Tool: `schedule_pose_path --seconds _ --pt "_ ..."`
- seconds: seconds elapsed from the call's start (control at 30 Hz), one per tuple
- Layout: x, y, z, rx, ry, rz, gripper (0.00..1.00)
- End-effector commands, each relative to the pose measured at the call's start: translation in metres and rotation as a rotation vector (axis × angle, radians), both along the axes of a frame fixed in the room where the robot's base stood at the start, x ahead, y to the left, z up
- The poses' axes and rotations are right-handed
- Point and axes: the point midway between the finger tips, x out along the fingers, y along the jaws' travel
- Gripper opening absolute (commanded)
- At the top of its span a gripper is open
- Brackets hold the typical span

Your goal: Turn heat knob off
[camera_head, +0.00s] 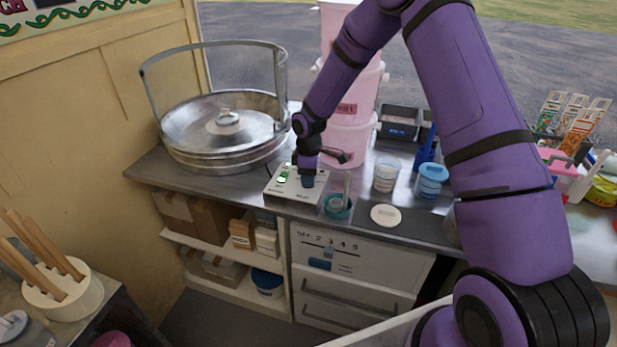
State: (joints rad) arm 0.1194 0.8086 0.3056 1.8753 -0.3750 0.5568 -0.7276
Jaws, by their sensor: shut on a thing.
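A flat white control box (275,189) sits on the metal counter, in front of the candy-floss machine. It has a green-lit switch (284,178) on its left side and small dark labels. My gripper (308,180) points down onto the right part of the box and is shut on the heat knob there. The knob is mostly hidden behind the fingers, so its setting cannot be read.
The round metal candy-floss machine (190,128) stands behind left. Right of the box are a teal cup (338,208) with a tool upright in it, a white disc (385,215), a clear jar (386,177) and a blue-lidded tub (432,182). A pink container (345,137) stands behind.

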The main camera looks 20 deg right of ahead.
Motion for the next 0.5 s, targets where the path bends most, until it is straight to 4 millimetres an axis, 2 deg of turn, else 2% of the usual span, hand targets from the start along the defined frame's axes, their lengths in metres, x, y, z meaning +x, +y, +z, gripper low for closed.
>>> schedule_pose_path --seconds 0.27,0.3,0.37,0.5 --pt "-0.0002 -0.0001 -0.0002 -0.001 0.0 0.001 0.15" --pt "-0.0002 -0.0001 -0.0002 -0.001 0.0 0.001 0.48" --pt "-0.0002 -0.0001 -0.0002 -0.001 0.0 0.0 0.62" --pt "-0.0002 -0.0001 -0.0002 0.0 0.0 0.0 0.64"
